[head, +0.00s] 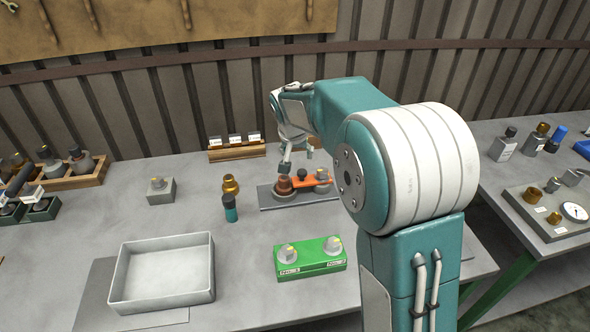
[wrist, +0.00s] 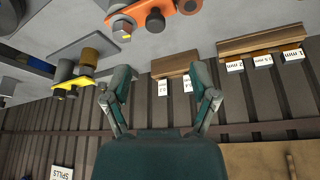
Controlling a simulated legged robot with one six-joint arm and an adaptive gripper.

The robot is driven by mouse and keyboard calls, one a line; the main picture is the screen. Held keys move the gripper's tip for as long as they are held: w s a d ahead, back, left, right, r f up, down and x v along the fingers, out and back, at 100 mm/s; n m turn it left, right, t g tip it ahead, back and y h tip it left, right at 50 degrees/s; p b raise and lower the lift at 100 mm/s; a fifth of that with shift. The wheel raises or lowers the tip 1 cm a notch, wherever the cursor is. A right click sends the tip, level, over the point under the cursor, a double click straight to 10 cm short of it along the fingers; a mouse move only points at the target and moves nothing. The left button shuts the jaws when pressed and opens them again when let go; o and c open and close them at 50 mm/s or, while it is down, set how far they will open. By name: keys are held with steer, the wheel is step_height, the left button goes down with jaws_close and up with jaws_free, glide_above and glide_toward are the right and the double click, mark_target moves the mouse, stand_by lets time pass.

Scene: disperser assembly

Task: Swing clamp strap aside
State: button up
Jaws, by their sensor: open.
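The orange clamp strap (head: 316,181) lies across a fixture on a grey base plate (head: 267,201) in the middle of the bench. A brown round part (head: 284,187) sits at its left end, a dark knob (head: 301,174) stands near it, and a grey part is at its right end. The strap also shows at the top edge of the wrist view (wrist: 172,6), partly cut off. My gripper (head: 296,160) is open above and behind the strap, apart from it. In the wrist view its fingers (wrist: 161,78) are spread with nothing between them.
A brass part (head: 231,184) and a dark teal-banded bottle (head: 231,210) stand left of the plate. A green block (head: 311,258) with two knobs and an empty white tray (head: 162,273) are in front. A wooden label rack (head: 237,149) stands behind, near the ribbed wall.

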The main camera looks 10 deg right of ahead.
glide_above(301, 172)
steer(key=s, duration=0.2)
step_height(301, 172, down, 4)
steer(key=x, duration=0.4)
steer(key=a+x, duration=0.1)
steer(key=x, duration=0.1)
steer(key=shift+s+f, duration=0.1)
steer(key=shift+s, duration=0.05)
steer(key=shift+d+f, duration=0.1)
steer(key=shift+d, duration=0.1)
steer(key=shift+c, duration=0.2)
steer(key=shift+a, duration=0.1)
jaws_close()
